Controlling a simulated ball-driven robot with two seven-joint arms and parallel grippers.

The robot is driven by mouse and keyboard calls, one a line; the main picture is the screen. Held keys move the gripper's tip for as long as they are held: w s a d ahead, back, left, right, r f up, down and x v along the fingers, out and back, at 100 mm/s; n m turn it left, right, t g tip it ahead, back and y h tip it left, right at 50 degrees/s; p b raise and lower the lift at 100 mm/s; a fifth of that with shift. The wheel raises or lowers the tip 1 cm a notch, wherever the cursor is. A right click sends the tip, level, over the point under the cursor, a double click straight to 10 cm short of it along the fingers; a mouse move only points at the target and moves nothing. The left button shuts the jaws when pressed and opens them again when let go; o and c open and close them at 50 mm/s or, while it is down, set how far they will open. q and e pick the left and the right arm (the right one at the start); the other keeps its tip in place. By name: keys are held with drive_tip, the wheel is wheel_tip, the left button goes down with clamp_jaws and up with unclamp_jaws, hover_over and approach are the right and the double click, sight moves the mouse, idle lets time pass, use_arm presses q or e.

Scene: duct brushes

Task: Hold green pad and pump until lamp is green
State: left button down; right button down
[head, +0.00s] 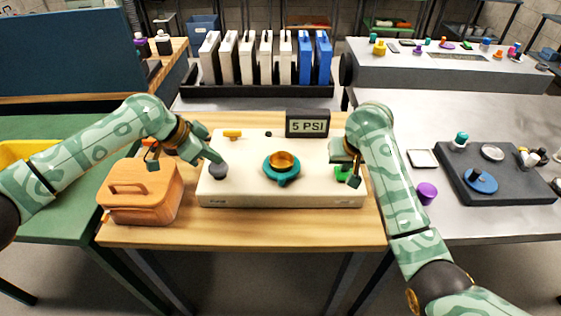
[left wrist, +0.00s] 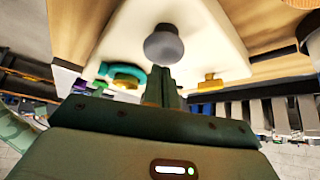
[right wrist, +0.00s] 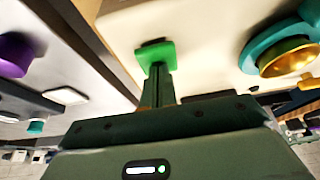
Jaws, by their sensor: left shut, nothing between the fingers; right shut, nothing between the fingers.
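A cream box sits on the wooden table with a green pad (head: 342,173) at its right end and a grey round knob (head: 218,171) at its left end. Its display (head: 307,124) reads 5 PSI. My right gripper (head: 353,180) is shut, its fingertips at the green pad (right wrist: 155,52), seemingly touching it. My left gripper (head: 215,158) is shut, its fingertips right by the grey knob (left wrist: 164,43); I cannot tell whether they touch it. A teal ring with a brass cup (head: 282,165) is in the middle. I cannot pick out a lit green lamp.
A wooden lidded box (head: 140,195) stands left of the device. A yellow part (head: 232,133) is on the device's back left. A purple cup (head: 426,193) and a dark tray (head: 460,190) are on the right metal table. White and blue upright cases (head: 250,58) stand behind.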

use_arm(q)
drive_tip(key=shift+f, duration=1.15)
drive_tip(key=shift+r, duration=1.15)
drive_tip(key=shift+f, duration=1.15)
drive_tip(key=shift+r, duration=1.15)
